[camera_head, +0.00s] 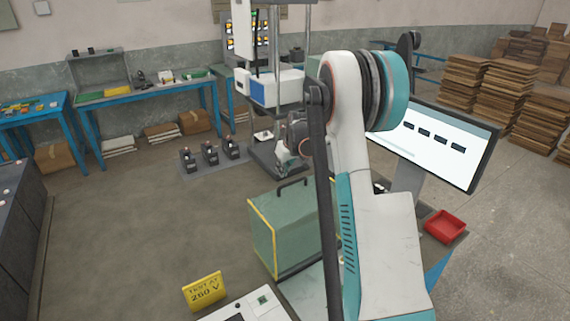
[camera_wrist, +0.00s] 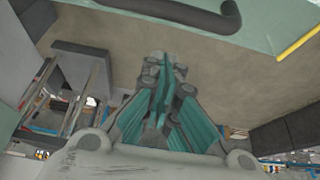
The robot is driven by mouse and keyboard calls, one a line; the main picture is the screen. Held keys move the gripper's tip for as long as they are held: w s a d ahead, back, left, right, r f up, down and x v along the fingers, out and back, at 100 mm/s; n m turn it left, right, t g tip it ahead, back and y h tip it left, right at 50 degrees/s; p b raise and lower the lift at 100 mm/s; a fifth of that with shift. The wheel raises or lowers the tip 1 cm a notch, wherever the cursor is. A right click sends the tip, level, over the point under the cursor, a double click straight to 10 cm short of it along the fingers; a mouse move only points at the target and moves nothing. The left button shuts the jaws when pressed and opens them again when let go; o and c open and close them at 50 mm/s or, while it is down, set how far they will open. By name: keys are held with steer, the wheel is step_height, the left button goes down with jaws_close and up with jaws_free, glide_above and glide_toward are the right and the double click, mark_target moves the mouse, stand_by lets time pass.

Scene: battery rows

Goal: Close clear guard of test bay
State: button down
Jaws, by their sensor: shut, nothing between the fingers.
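The clear guard (camera_head: 285,235) is a green-tinted box with yellow edges and a dark handle (camera_head: 291,187) on top, in the middle of the head view. My arm hides its right side, and I cannot tell how far open it stands. In the wrist view the handle (camera_wrist: 180,14) crosses the top, with the green guard panel (camera_wrist: 262,20) and a yellow edge beside it. My gripper (camera_wrist: 165,65) has its teal fingers together and empty. The fingertips point toward the handle and look apart from it.
A yellow test sign (camera_head: 204,291) stands left of the guard. A red tray (camera_head: 445,226) and a monitor (camera_head: 440,142) are on the right. Several dark batteries (camera_head: 210,154) stand on a mat behind.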

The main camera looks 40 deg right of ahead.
steer(key=shift+s+a+f, duration=0.1)
steer(key=shift+s+f, duration=0.15)
steer(key=shift+s, duration=0.5)
steer(key=shift+s+f, duration=0.2)
steer(key=shift+s, duration=0.55)
